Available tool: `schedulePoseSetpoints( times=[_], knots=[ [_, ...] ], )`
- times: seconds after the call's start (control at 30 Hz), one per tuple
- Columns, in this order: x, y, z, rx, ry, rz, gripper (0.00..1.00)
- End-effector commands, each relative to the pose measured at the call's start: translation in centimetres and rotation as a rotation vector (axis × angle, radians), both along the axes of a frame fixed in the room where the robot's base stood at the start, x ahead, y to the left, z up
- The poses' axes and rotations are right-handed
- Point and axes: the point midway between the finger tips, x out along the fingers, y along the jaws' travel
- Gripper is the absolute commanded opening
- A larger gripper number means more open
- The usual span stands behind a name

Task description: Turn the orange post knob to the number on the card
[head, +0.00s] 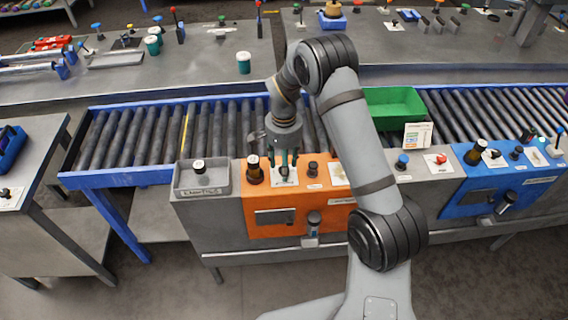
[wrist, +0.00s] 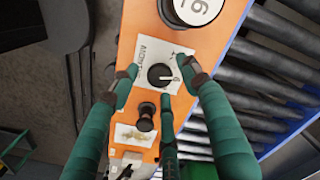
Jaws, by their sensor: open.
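The orange post (head: 262,222) is an orange panel on the front of the grey bench. Its black round knob (wrist: 160,75) has a pale pointer mark and sits on a white plate (wrist: 150,55) with printed marks too small to read. The plate also shows in the head view (head: 279,180), partly behind my gripper. My gripper (head: 286,166) is above the plate. In the wrist view its green fingers (wrist: 158,76) are open on either side of the knob, with gaps visible. A white card (head: 417,136) stands by the green bin; its print is unreadable.
Beside the knob are a dark white-topped bottle (wrist: 193,10) marked 6 or 9 and a second black knob (wrist: 147,112). A grey tray (head: 203,190) is at left. A blue panel (head: 490,188) is at right, and roller conveyors (head: 130,135) run behind.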

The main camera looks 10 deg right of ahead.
Motion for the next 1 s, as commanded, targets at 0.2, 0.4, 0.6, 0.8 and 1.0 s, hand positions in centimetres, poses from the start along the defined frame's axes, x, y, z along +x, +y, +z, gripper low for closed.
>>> schedulePoseSetpoints(
  times=[0.2,0.4,0.6,0.8,1.0],
  knots=[
    [0.02,-0.01,0.01,0.0,0.0,-0.001,0.44],
    [0.01,-0.01,0.03,0.0,0.0,-0.001,0.33],
    [0.02,-0.01,0.04,0.0,0.0,-0.001,0.21],
    [0.03,-0.01,0.05,0.001,-0.001,-0.001,0.09],
    [0.04,-0.02,0.06,0.0,-0.001,0.0,0.01]
  ],
)
